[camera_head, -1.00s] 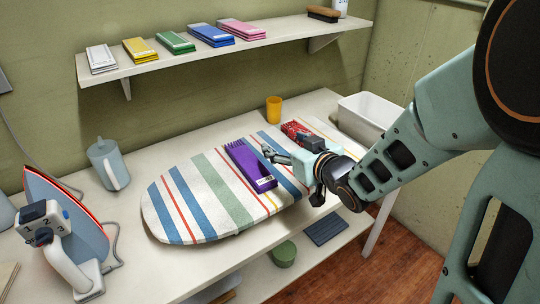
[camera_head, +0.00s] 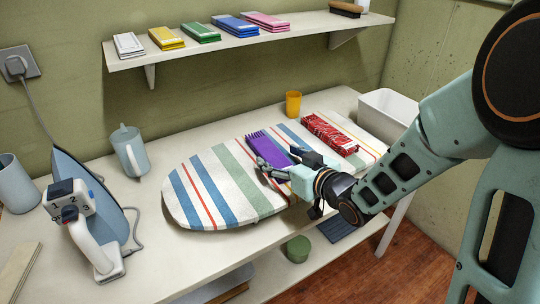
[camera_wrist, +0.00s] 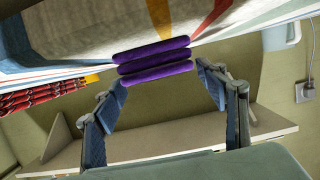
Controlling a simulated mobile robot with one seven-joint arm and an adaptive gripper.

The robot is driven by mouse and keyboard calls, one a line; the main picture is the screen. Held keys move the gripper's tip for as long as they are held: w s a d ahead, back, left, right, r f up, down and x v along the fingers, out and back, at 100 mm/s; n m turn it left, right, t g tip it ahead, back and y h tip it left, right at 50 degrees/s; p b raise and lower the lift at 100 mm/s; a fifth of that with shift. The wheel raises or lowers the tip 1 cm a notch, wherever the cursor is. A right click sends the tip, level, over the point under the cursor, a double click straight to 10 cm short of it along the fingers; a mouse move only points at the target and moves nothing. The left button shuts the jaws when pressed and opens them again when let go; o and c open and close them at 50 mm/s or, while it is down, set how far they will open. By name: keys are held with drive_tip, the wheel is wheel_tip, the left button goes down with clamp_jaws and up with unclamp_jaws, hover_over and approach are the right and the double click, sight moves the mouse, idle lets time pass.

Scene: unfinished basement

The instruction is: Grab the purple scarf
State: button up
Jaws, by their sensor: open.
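The purple scarf (camera_head: 266,146) lies folded on the striped ironing board (camera_head: 222,178), near the board's right half. In the wrist view its stacked purple folds (camera_wrist: 153,62) show edge-on at the rim of the board. My gripper (camera_head: 280,160) is open at the scarf's near end and hides part of it in the head view. I cannot tell whether either finger touches the scarf.
A red patterned folded cloth (camera_head: 330,133) lies right of the scarf, close to my gripper. A yellow cup (camera_head: 293,103) and white bin (camera_head: 385,112) stand behind. An iron (camera_head: 85,195) and a grey-blue jug (camera_head: 130,152) are at left. A wall shelf (camera_head: 190,50) holds folded cloths.

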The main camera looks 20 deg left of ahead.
sight(271, 152)
drive_tip(key=x, duration=0.4)
drive_tip(key=shift+s, duration=0.1)
drive_tip(key=c, duration=1.4)
drive_tip(key=shift+o, duration=0.2)
drive_tip(key=shift+r, duration=0.15)
